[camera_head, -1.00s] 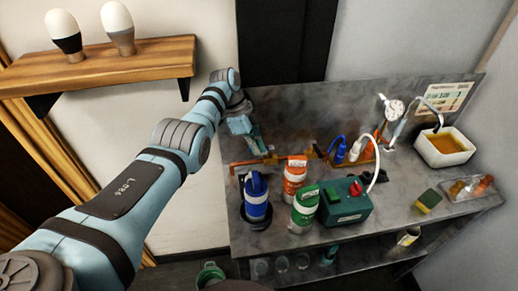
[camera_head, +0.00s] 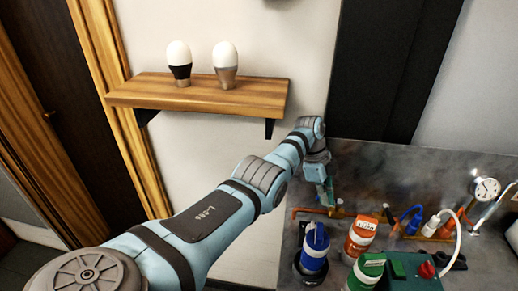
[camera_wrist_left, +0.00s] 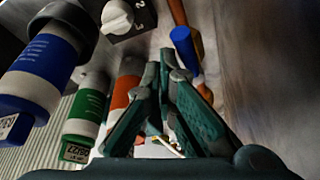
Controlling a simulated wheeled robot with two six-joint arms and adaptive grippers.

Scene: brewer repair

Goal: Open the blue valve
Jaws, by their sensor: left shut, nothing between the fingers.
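A blue handle (camera_head: 413,218) stands on the copper pipe (camera_head: 345,213) at the back of the grey bench in the head view; I take it to be the blue valve. In the left wrist view a blue cylindrical piece (camera_wrist_left: 183,46) shows just beyond the fingertips; I cannot tell if it is the same handle. My left gripper (camera_head: 327,201) is at the left part of the pipe, left of the blue handle. In the wrist view its fingers (camera_wrist_left: 168,65) are shut with nothing between them. Contact with the pipe cannot be told. My right gripper is not in view.
A blue-and-white bottle (camera_head: 314,247), an orange one (camera_head: 360,235) and a green one (camera_head: 366,270) stand before the pipe. A green box with a red knob (camera_head: 427,270) and a gauge (camera_head: 486,190) are to the right. A wooden shelf (camera_head: 200,95) holds two bulbs.

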